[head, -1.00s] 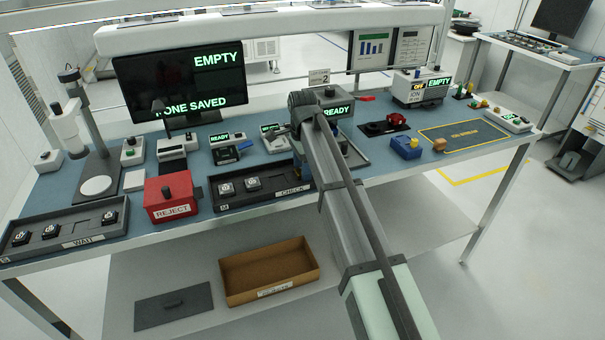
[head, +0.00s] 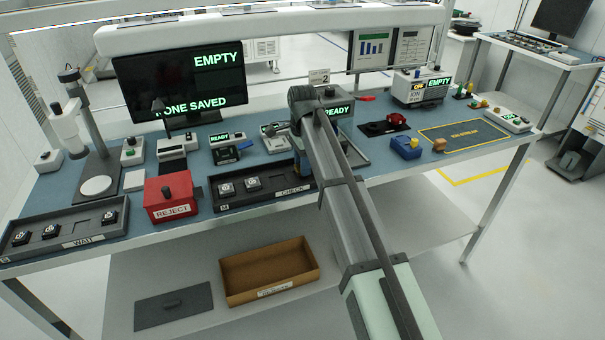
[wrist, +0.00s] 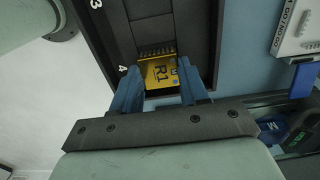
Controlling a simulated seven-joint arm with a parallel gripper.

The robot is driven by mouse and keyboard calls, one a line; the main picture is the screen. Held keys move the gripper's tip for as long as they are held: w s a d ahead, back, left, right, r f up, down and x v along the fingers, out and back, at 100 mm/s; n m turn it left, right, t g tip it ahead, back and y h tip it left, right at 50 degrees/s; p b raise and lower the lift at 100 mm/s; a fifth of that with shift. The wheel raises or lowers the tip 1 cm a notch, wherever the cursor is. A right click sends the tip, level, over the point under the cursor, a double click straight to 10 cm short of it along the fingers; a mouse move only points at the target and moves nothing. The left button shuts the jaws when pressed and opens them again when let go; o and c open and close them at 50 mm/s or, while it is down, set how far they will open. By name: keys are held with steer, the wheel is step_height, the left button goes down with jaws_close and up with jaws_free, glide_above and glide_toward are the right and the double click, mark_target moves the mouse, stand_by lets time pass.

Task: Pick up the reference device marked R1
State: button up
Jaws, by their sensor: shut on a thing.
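The reference device R1 (wrist: 160,73) is a small yellow piece with dark R1 lettering and a row of pins on its far edge. It shows in the wrist view at the end of a dark slotted tray (wrist: 191,20), by the mark 4. My gripper (wrist: 159,80) has its two blue fingers on either side of the device and is shut on it. I cannot tell whether the device is clear of the tray floor. In the head view my arm hides the device and most of the gripper.
A red REJECT box (head: 171,197) and the WAIT tray (head: 40,248) stand left of my arm. The CHECK tray (head: 232,201) lies close beside it. An open cardboard box (head: 268,272) sits on the lower shelf.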

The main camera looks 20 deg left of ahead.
steer(key=shift+r, duration=1.8)
